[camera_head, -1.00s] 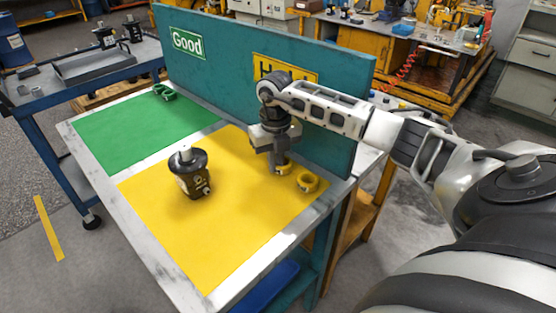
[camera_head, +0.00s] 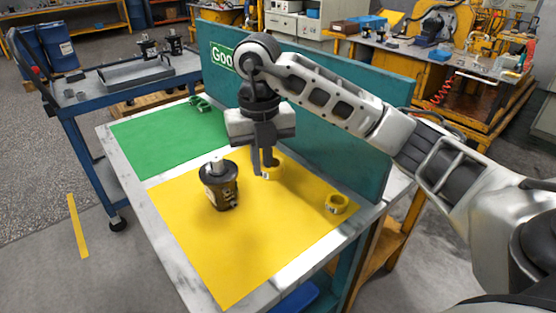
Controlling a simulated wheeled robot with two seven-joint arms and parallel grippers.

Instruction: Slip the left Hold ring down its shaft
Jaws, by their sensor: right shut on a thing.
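The black motor (camera_head: 219,187) stands upright on the yellow mat, its light grey shaft (camera_head: 215,163) pointing up and bare. My right gripper (camera_head: 263,169) is right of the motor, fingers pointing down, shut on a yellow ring (camera_head: 276,167). The fingers hide part of this ring, and its height above the mat is hard to judge. It is apart from the shaft. A second yellow ring (camera_head: 338,204) lies on the mat farther right. My left gripper is not in view.
The table has a yellow mat (camera_head: 245,262) in front and a green mat (camera_head: 165,142) behind left, with green rings (camera_head: 200,104) at its far edge. A teal board (camera_head: 340,133) stands along the back. The front yellow area is clear.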

